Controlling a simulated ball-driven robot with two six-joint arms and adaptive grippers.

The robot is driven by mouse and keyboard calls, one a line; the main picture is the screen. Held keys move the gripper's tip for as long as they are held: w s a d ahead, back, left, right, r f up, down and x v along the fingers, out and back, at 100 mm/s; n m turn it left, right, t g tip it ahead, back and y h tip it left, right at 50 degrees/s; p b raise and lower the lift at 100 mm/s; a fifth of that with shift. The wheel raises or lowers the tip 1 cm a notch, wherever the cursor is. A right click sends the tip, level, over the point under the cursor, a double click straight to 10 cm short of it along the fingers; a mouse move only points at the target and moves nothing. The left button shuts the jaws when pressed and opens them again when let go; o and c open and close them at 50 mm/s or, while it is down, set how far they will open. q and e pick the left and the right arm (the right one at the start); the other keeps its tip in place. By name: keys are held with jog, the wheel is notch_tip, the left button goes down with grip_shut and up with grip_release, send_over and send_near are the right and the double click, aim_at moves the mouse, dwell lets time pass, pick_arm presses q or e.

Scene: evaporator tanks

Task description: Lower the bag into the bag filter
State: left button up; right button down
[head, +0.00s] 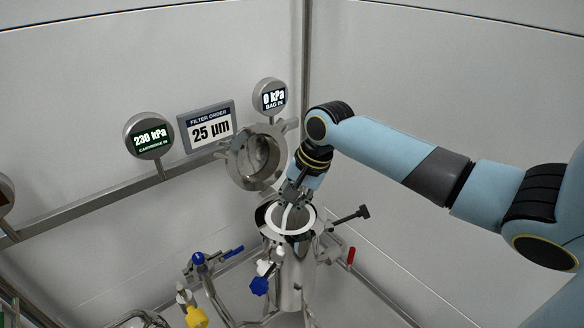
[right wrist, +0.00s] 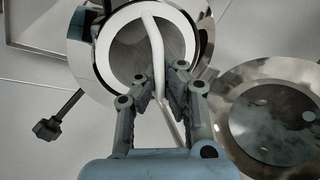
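The bag filter is an upright steel housing (head: 292,285) with an open round mouth. The bag's white ring (head: 272,229) is at this mouth, with the bag's body down inside and mostly hidden. I cannot tell whether the ring rests on the rim or hangs slightly above it. My right gripper (head: 291,191) is above the mouth, its fingers closed around the bag's white strap handle. In the right wrist view, the gripper (right wrist: 159,82) pinches the handle (right wrist: 154,40), and the ring (right wrist: 107,37) lies within the shiny rim. My left gripper is not in view.
The round steel lid (head: 238,166) stands open behind the housing. A black-knobbed clamp (head: 350,217) sticks out right. Blue and yellow valve handles (head: 196,316) are at front left. The sign (head: 211,128) reads 25 µm; the bag gauge (head: 271,98) reads 0 kPa.

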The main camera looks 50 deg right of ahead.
jog(key=shift+f, duration=0.45)
jog(key=c, duration=1.4)
grip_release()
notch_tip(320, 180, up, 3)
jog(key=shift+f+p, duration=0.2)
jog(key=shift+p, duration=0.8)
jog(key=shift+r, duration=2.25)
